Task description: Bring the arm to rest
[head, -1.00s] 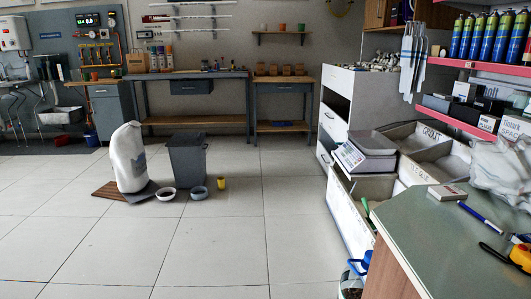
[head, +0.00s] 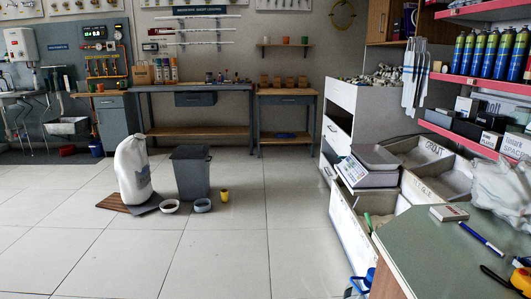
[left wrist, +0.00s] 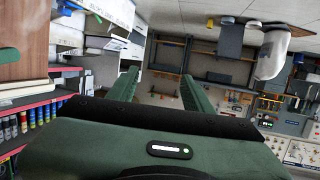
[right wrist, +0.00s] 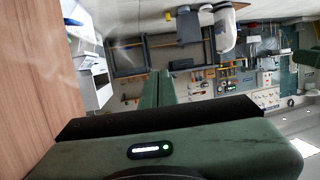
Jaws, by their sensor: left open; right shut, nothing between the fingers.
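My left gripper (left wrist: 160,92) shows in the left wrist view with its two green fingers spread apart and nothing between them. My right gripper (right wrist: 158,90) shows in the right wrist view with its green fingers together and nothing held. Both wrist pictures show the room upside down. Neither gripper shows in the head view. In the right wrist view a brown wooden panel (right wrist: 30,90) fills the left side, close to the gripper; I cannot tell the exact gap.
A green-topped counter (head: 430,255) stands at the front right, beside bins (head: 440,165) and a scale (head: 365,170). A white sack (head: 132,170), a grey bin (head: 190,172) and bowls (head: 169,206) stand on the floor. The tiled floor (head: 220,255) in front is clear.

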